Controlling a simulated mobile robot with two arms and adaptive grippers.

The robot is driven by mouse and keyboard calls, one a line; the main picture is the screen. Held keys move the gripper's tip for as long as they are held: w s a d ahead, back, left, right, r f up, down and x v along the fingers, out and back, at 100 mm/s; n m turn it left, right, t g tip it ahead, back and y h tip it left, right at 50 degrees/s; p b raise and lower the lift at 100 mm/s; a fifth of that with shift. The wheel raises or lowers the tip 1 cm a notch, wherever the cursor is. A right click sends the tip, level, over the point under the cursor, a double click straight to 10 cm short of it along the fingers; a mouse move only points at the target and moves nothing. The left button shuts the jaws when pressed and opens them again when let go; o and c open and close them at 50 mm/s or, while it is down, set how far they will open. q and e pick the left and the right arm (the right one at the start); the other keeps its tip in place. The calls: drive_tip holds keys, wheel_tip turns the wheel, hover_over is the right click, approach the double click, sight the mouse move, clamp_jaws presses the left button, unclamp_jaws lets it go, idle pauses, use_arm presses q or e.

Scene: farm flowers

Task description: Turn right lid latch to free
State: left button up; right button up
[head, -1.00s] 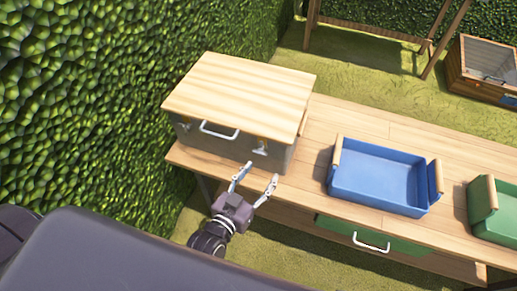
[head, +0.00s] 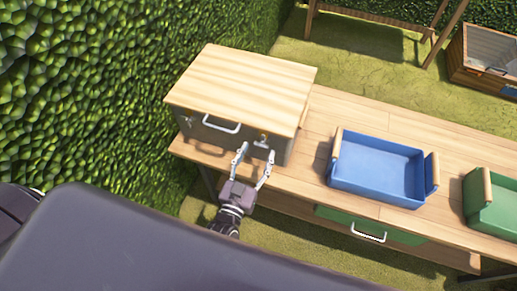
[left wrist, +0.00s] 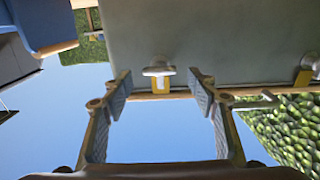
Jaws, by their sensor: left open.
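A grey box with a pale wooden lid (head: 243,85) stands at the left end of the wooden table. Its front has a white handle (head: 221,125), a left latch (head: 187,121) and a right latch (head: 262,140). My left gripper (head: 257,153) is open in front of the right latch. In the left wrist view, which looks upside down, the right latch (left wrist: 158,72) with its brass-coloured plate shows between the spread fingertips (left wrist: 160,82). I see no finger touching it. The left latch (left wrist: 308,64) shows at the right edge. My right gripper is not in view.
A blue tray (head: 336,176) with wooden handles stands on the table (head: 318,118) to the right, and a green one (head: 498,210) beyond it. A green drawer (head: 335,222) is below the tabletop. A hedge (head: 90,90) rises close on the left.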

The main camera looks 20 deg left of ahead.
use_arm(q)
drive_tip(key=shift+w, duration=0.85)
drive_tip(key=shift+c, duration=0.7)
drive_tip(key=c, duration=1)
